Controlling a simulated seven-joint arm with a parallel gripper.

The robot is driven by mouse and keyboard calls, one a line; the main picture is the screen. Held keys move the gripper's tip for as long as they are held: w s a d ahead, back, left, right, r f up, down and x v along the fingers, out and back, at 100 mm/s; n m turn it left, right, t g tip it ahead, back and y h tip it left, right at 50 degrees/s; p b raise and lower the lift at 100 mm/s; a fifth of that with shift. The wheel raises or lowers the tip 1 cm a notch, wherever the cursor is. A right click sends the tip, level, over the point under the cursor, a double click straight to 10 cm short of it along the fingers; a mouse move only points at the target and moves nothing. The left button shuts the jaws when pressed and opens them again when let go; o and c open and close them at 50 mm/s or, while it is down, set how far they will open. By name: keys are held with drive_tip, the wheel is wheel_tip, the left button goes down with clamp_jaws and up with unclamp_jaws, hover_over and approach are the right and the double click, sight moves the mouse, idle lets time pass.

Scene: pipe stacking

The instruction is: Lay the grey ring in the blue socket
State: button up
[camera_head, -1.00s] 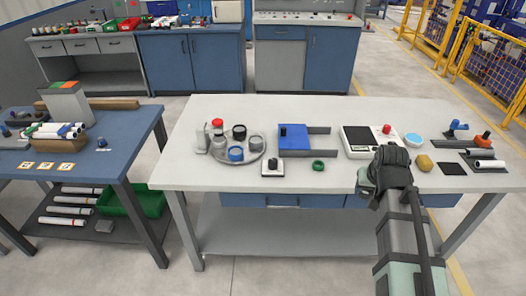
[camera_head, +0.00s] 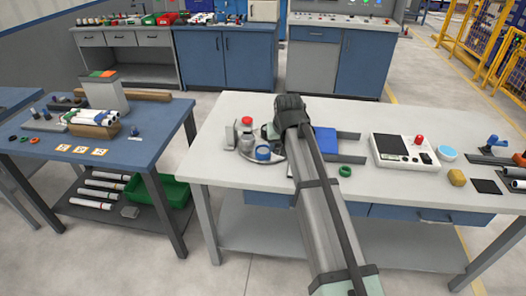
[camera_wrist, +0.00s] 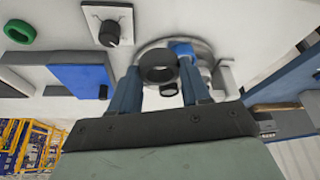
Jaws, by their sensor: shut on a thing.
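My gripper (camera_wrist: 162,72) is shut on a dark ring (camera_wrist: 158,79), which I take to be the grey ring, dark in this light; its blue fingers stand on either side of it. The blue socket (camera_wrist: 184,48) shows just behind the ring in the wrist view, partly covered by it. In the head view the blue socket (camera_head: 263,153) stands at the front of the round grey tray, just left of my arm. My wrist hides the ring and the fingertips there. The ring appears above the tray, apart from the socket; the gap's height is unclear.
A blue block (camera_head: 325,141), a green ring (camera_head: 345,171) and a white device (camera_head: 404,151) lie to the right. The table's front strip is largely clear.

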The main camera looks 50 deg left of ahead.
drive_tip(key=a+r, duration=0.2)
drive_tip(key=a, duration=0.5)
drive_tip(key=n, duration=0.1)
hover_over(262, 149)
drive_tip(key=d, duration=0.2)
drive_tip(key=shift+g, duration=0.3)
drive_tip(key=f, duration=0.9)
drive_tip(key=shift+s+a+f, duration=0.15)
drive_tip(key=shift+s+a, duration=0.1)
drive_tip(key=shift+a, duration=0.05)
drive_tip(key=shift+f, duration=0.6)
drive_tip(key=o, duration=1.1)
drive_tip(key=shift+r, duration=0.2)
drive_tip(key=v, duration=1.2)
drive_tip(key=shift+r, duration=0.35)
drive_tip(key=shift+d, duration=0.1)
